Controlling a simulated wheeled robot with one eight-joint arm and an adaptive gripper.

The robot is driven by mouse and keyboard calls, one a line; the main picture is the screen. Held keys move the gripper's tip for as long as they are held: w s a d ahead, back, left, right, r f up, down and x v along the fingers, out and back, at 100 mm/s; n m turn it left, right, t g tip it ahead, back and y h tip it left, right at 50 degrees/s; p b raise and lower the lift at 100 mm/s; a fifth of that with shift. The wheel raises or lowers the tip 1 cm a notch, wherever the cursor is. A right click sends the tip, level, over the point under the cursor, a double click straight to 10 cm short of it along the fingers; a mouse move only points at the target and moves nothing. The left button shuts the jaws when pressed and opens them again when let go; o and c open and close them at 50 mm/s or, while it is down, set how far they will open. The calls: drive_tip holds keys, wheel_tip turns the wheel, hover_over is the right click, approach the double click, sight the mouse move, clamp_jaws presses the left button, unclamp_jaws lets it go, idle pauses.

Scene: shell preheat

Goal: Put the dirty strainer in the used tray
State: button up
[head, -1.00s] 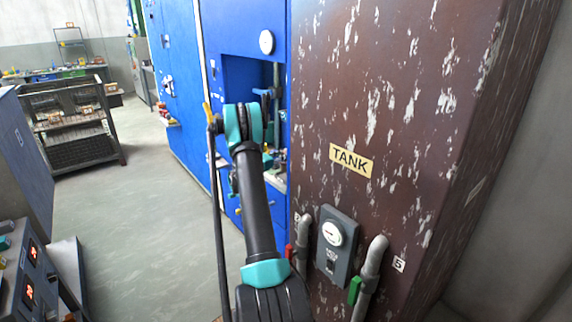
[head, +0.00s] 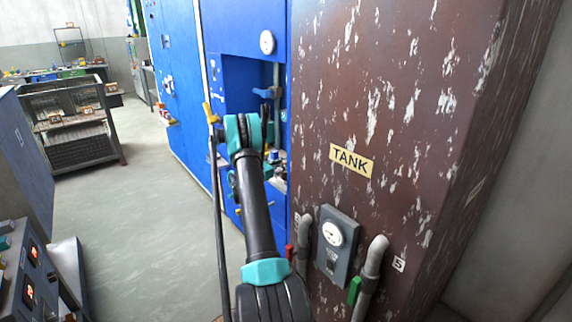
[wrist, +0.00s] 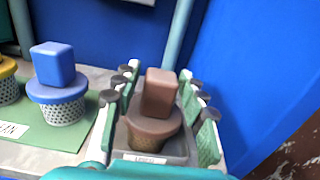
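The brown, dirty-looking strainer (wrist: 153,128), with a block-shaped handle, stands upright in the middle of the wrist view. It sits in or over a grey tray (wrist: 180,150) with a white label at its front. The label is too small to read surely. My gripper (wrist: 158,72) is open, with one finger on each side of the strainer. Gaps show between the fingers and the handle. The strainer's base is partly hidden by the tray front and my gripper. In the head view my gripper is mostly hidden behind my arm at the blue alcove.
A blue strainer (wrist: 58,90) and a yellow strainer (wrist: 8,85) stand on a green mat (wrist: 70,135) to the left. A blue wall (wrist: 245,70) is close on the right. The rusty tank (head: 400,120) stands right of the alcove (head: 235,85).

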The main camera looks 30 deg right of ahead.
idle(0.3)
drive_tip(key=shift+a+r, duration=0.1)
drive_tip(key=shift+a, duration=0.1)
drive_tip(key=a, duration=1.1)
drive_tip(key=s+a+r+m+y, duration=0.5)
drive_tip(key=s+a, duration=0.2)
drive_tip(key=s+a+f+m+t+y, duration=0.1)
drive_tip(key=s+a+m+y, duration=0.3)
drive_tip(key=s+a, duration=0.6)
drive_tip(key=s+a+f+m+y, duration=0.1)
drive_tip(key=s+a+m+y, duration=0.3)
drive_tip(key=s+a, duration=0.6)
drive_tip(key=s+a+f+m+t+y, duration=0.1)
drive_tip(key=s+a+m+y, duration=0.4)
drive_tip(key=s+a, duration=0.5)
drive_tip(key=shift+s+a+f+m+t, duration=0.15)
drive_tip(key=shift+s+f+m, duration=0.1)
drive_tip(key=shift+s, duration=0.55)
drive_tip(key=shift+s+d+f+m+t, duration=0.15)
drive_tip(key=shift+s+m, duration=0.1)
drive_tip(key=shift+s, duration=0.55)
